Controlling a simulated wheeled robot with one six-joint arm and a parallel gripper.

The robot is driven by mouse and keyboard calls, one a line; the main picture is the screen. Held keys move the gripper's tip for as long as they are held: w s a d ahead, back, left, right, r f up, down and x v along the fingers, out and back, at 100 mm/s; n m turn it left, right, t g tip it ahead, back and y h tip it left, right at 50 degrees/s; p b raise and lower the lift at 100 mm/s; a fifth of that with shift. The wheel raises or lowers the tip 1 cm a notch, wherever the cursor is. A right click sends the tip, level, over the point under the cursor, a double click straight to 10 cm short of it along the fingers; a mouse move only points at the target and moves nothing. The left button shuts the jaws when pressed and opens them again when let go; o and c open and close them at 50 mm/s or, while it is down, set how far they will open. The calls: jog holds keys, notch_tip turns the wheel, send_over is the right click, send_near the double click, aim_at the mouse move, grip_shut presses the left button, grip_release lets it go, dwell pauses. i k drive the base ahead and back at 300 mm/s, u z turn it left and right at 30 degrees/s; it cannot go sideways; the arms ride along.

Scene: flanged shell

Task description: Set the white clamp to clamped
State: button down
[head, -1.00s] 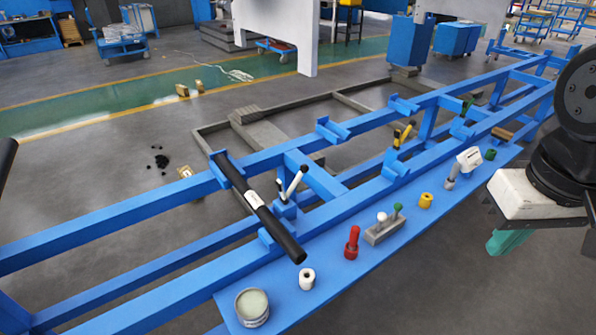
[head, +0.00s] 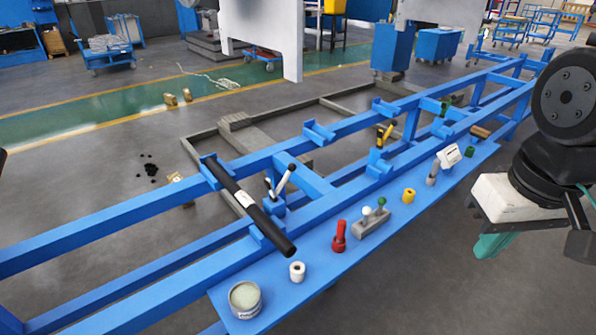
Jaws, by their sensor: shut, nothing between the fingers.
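The white clamp (head: 284,181) stands on the blue frame just right of the black tube (head: 246,205). Its white lever is raised, tilted up to the right, with a dark tip. A second, dark-tipped part sticks up at its left. My gripper (head: 484,250) is at the right, a teal piece under a white block, pointing down and left. It is shut and empty, over the floor, well apart from the clamp. Its fingertips are small and partly hidden.
A blue shelf along the frame's near side holds a round tin (head: 245,299), a white roll (head: 297,271), a red part (head: 339,236), a grey block with knobs (head: 371,222) and a yellow ring (head: 408,195). A yellow-handled clamp (head: 385,132) stands further back. Floor at lower right is clear.

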aim_at(292, 168)
jog(key=k, duration=0.45)
jog(key=z, duration=0.25)
jog(key=i, duration=1.35)
jog(key=u, duration=0.8)
